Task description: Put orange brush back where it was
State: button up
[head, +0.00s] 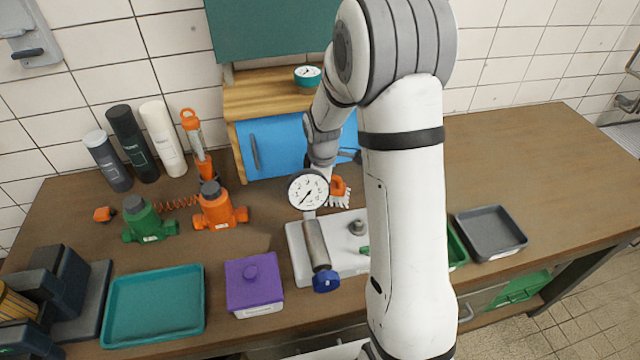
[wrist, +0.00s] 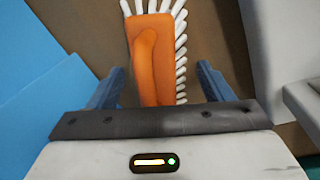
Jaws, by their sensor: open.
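The orange brush (head: 338,188) has an orange body and white bristles. It lies on the brown bench in front of the blue-doored cabinet, partly hidden by my arm in the head view. In the wrist view the brush (wrist: 152,60) lies between my fingers, bristles along its right side and far end. My gripper (wrist: 160,82) is open, with a blue-grey finger on each side of the brush and visible gaps on both sides. In the head view my gripper is mostly hidden behind my arm and a gauge.
The wooden cabinet (head: 265,95) with blue doors stands behind the brush. A grey block with a round gauge (head: 308,190) and blue-ended pipe stands in front. A purple box (head: 254,285), teal tray (head: 155,305) and grey tray (head: 490,233) are nearby. The bench's right rear is clear.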

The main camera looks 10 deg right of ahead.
notch_tip(320, 180, up, 12)
jog(key=s, duration=0.1)
jog(key=shift+s+a+b, duration=0.2)
jog(key=shift+a+b, duration=0.05)
jog(key=shift+b, duration=0.2)
